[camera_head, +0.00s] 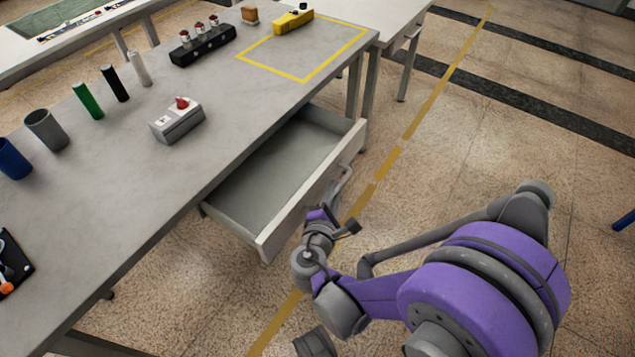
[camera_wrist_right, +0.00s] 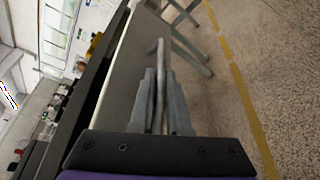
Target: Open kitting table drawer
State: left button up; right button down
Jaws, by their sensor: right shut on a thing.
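The kitting table (camera_head: 215,105) has a grey top and a drawer (camera_head: 277,172) that stands pulled out from its front side. The drawer's inside is visible and looks empty. A bar handle (camera_head: 343,182) sits on the drawer's front panel. My right gripper (camera_head: 332,219) is at the handle, in front of the panel. In the right wrist view my right gripper (camera_wrist_right: 160,105) is shut on the handle (camera_wrist_right: 160,65), which runs between its two fingers. My left gripper is in neither view.
A second table (camera_head: 385,15) stands behind.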

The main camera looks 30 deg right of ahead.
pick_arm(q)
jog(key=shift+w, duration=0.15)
pick_arm(e)
jog(key=s+d, duration=0.3)
jog(key=s, duration=0.4)
jog(key=c, duration=0.9)
grip_release()
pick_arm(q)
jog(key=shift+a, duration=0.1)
pick_arm(e)
jog(key=shift+s, duration=0.1)
